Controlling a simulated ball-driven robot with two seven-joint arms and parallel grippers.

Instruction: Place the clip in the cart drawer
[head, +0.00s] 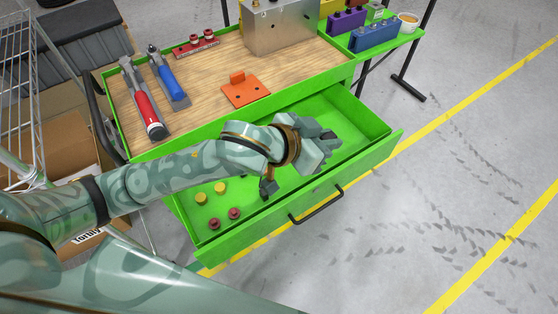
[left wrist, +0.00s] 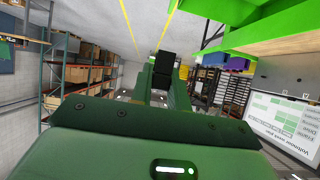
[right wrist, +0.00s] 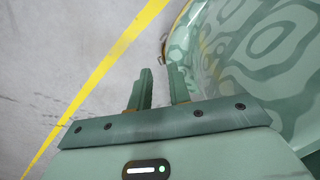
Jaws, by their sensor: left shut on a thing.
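In the head view the clip is too small and dark to make out clearly. My right gripper (right wrist: 160,78) shows in the right wrist view with its two fingers apart and nothing between them, above bare floor. It is not visible in the head view.
Several yellow and red small parts (head: 220,187) stand in the drawer's near left. The far right of the drawer is free. On the cart top are an orange plate (head: 245,90), a red-handled tool (head: 147,107), a blue-handled tool (head: 173,82) and a metal box (head: 280,26).

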